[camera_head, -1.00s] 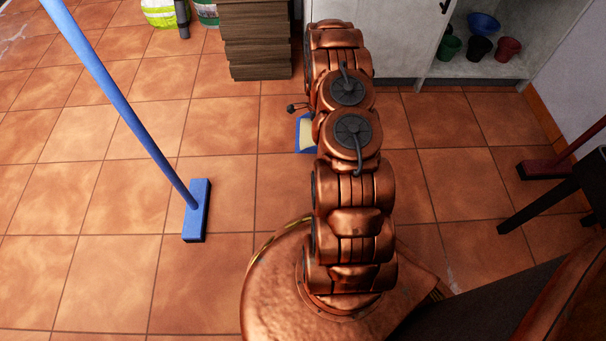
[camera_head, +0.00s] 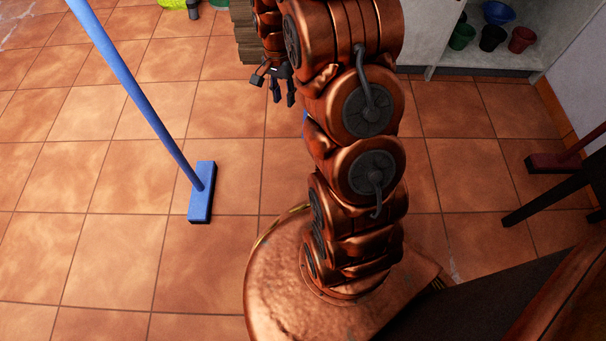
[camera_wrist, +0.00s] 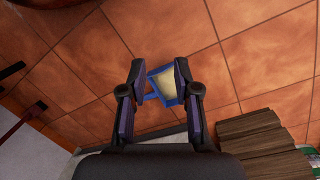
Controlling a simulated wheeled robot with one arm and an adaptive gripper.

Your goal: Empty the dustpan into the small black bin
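The dustpan, blue-edged with a cream inside, lies on the tiled floor. In the wrist view the dustpan (camera_wrist: 167,84) shows between my open fingers, with part of its rim behind them; I cannot tell how far below them it is. In the head view only a blue sliver (camera_head: 304,117) shows beside my arm, which hides the rest. My gripper (camera_head: 275,88) is open and empty, and it also shows in the wrist view (camera_wrist: 159,66). A small black bin-like pot (camera_head: 492,38) stands in the open cupboard at upper right.
A green pot (camera_head: 462,37), a red pot (camera_head: 522,39) and a blue bowl (camera_head: 498,13) share the cupboard. A blue broom (camera_head: 202,190) stands at left. A red brush (camera_head: 553,163) and a black table leg (camera_head: 540,198) are at right. Floor left of my arm is mostly clear.

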